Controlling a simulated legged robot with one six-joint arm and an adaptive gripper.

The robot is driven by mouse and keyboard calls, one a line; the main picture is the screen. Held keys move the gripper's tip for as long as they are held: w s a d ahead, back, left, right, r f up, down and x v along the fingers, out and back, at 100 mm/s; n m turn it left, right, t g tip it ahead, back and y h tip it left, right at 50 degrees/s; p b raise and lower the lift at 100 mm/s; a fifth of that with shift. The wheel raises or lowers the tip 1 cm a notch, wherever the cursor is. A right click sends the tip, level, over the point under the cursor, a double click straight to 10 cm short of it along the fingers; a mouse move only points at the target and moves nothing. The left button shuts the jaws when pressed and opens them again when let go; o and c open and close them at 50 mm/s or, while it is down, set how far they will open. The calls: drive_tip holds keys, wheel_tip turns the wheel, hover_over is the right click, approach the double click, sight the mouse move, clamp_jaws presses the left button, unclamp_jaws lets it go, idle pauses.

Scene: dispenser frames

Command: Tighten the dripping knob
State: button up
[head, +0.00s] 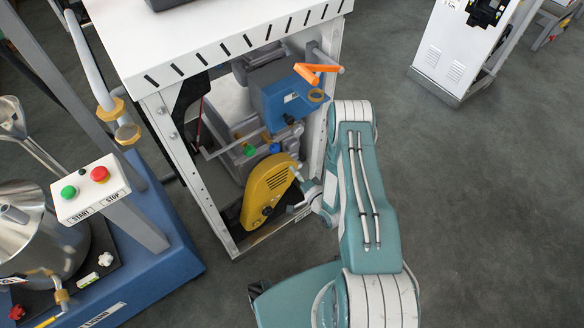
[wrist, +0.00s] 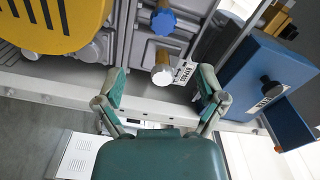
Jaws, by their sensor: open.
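In the wrist view, my gripper (wrist: 160,92) is open, with its two fingers spread apart and nothing between them. A blue knob (wrist: 162,20) is at the top, beyond the fingertips. Below it, nearer the gap between the fingers, is a brass-coloured fitting (wrist: 162,58) with a pale end; the fingers do not touch it. In the head view, a green knob (head: 249,150) and a blue knob (head: 274,148) sit inside the machine frame above the yellow cover. My gripper is mostly hidden there beside the yellow cover. I cannot see any drip or tell which knob drips.
The yellow cover (head: 268,190) also fills the wrist view's upper left (wrist: 50,22). Frame posts (head: 190,170) flank the opening. A START/STOP panel (head: 90,188) stands left. Floor (head: 480,200) at right is clear.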

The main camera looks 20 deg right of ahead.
sight(277, 150)
drive_tip(key=w+a+n, duration=0.1)
drive_tip(key=w+n, duration=0.2)
drive_tip(key=w+a+n, duration=0.1)
drive_tip(key=w+n, duration=0.3)
drive_tip(key=w+a+n, duration=0.1)
drive_tip(key=w+n, duration=0.3)
drive_tip(key=shift+w+a+r, duration=0.15)
drive_tip(key=shift+a+r, duration=0.15)
drive_tip(key=c, duration=1.1)
